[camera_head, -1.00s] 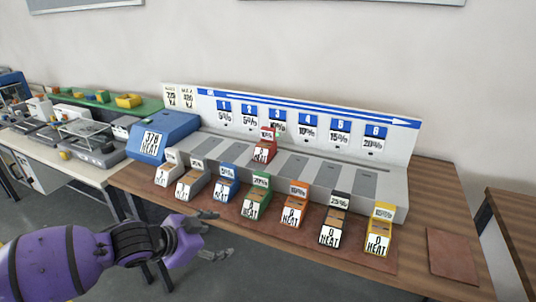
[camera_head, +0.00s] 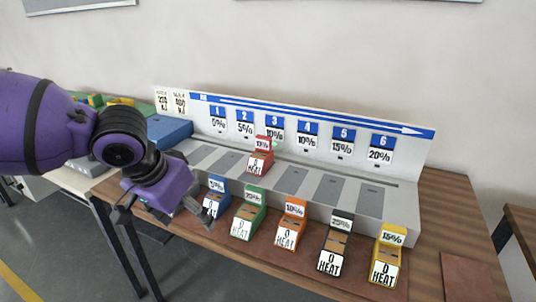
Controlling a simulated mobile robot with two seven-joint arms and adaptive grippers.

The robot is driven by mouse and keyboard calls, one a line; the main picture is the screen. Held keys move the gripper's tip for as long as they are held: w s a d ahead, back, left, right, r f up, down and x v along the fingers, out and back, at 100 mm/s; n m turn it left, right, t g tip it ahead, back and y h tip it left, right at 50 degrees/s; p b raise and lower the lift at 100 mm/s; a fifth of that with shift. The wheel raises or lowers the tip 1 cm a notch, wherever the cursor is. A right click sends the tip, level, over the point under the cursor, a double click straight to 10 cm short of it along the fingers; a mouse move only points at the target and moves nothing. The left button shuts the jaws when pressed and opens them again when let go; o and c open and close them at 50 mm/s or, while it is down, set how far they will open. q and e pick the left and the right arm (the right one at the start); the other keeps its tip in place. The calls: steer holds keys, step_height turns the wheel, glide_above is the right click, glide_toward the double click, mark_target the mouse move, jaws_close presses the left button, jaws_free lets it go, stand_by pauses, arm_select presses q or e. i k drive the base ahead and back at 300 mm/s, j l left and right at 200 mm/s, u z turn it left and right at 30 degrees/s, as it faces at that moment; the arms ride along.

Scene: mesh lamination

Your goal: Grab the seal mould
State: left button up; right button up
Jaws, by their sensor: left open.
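No thing in view is clearly marked as a seal mould. Small coloured blocks with percent and HEAT labels stand along the front of the grey station (camera_head: 375,201): a blue block (camera_head: 217,197), a green block (camera_head: 248,214), an orange block (camera_head: 291,224), a black block (camera_head: 335,245) and a yellow block (camera_head: 388,257). A red block (camera_head: 260,158) sits on the station's slotted top. My left gripper (camera_head: 165,212) is open, pointing down at the front left of the row, close to the blue block. It hides the leftmost blocks. My right gripper is not in view.
A blue device (camera_head: 168,131) stands at the station's left, partly covered by my arm. The wooden table (camera_head: 448,208) has bare room at the right, with a brown mat (camera_head: 470,275). A numbered back panel (camera_head: 400,150) rises behind the slots.

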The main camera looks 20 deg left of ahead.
mark_target(259, 162)
steer(key=i, duration=1.25)
